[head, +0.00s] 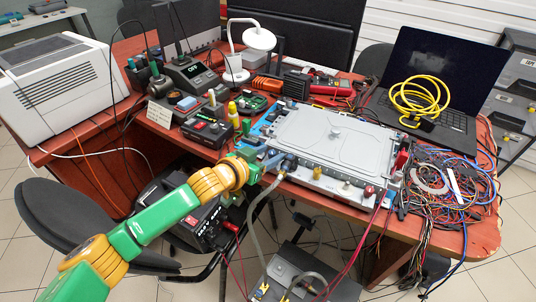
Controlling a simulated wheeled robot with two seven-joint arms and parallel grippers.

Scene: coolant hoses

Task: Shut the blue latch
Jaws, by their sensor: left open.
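A grey flat metal case (330,138) lies on the red-brown table, with a row of fittings along its front face. A grey hose (252,215) hangs from the fitting at its front left. My left gripper (266,161) is at the case's front left corner, at the end of my green and yellow arm. It is open, and I see nothing held in it. Small blue parts show right around its fingers. I cannot tell which of them is the blue latch, or whether the latch is open or shut. My right gripper is not in view.
Tangled wires (450,185) lie at the table's right, by a laptop (440,85) with a yellow cable coil (419,100). A white lamp (257,40), a soldering station (190,74) and small tools crowd the left and back. A black chair (75,215) stands at the left.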

